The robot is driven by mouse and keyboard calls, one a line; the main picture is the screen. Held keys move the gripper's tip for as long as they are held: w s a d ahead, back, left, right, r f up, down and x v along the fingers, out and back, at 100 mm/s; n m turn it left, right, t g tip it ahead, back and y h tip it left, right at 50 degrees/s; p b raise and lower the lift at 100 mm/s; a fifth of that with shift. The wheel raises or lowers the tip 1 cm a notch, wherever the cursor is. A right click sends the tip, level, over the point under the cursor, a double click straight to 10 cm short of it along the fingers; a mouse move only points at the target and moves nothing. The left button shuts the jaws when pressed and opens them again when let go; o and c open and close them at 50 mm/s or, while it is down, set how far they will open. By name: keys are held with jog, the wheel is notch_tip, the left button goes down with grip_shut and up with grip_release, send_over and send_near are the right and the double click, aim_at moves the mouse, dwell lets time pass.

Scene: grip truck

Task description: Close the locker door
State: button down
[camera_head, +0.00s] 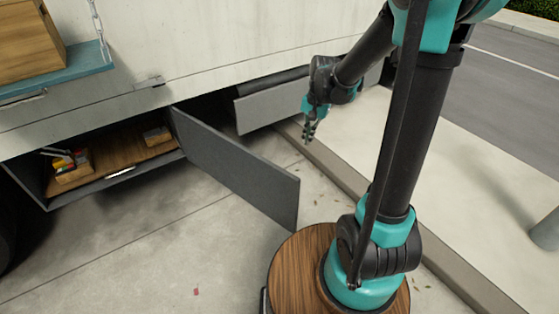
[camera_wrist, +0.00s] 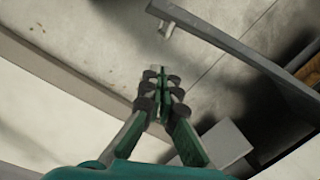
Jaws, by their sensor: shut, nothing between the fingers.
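The locker door (camera_head: 238,168) is a dark grey panel. It stands swung open, sticking out from the right end of the locker (camera_head: 120,172) under the truck body. Its edge also shows at the upper right of the wrist view (camera_wrist: 245,52), with a small pale latch piece (camera_wrist: 167,28) at its tip. My gripper (camera_head: 308,138) hangs to the right of the door, on its far side from the locker opening, apart from it. In the wrist view my gripper (camera_wrist: 162,78) has its fingers together and empty, with the door edge ahead and to the right.
Inside the locker are a wooden box of coloured items (camera_head: 75,168) and a smaller wooden block (camera_head: 156,135). A lighter grey panel (camera_head: 275,106) hangs behind my gripper. A kerb (camera_head: 335,165) runs along the right. Concrete ground (camera_head: 150,260) in front is clear.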

jog(key=w+a+f+m+g, duration=0.2)
jog(key=w+a, duration=0.3)
jog(key=w, duration=0.1)
jog(key=s+a+f, duration=0.2)
jog(key=f, duration=0.3)
jog(key=s+a+f, duration=0.2)
jog(key=f, duration=0.3)
jog(key=shift+s+a, duration=0.35)
jog(key=shift+s, duration=0.05)
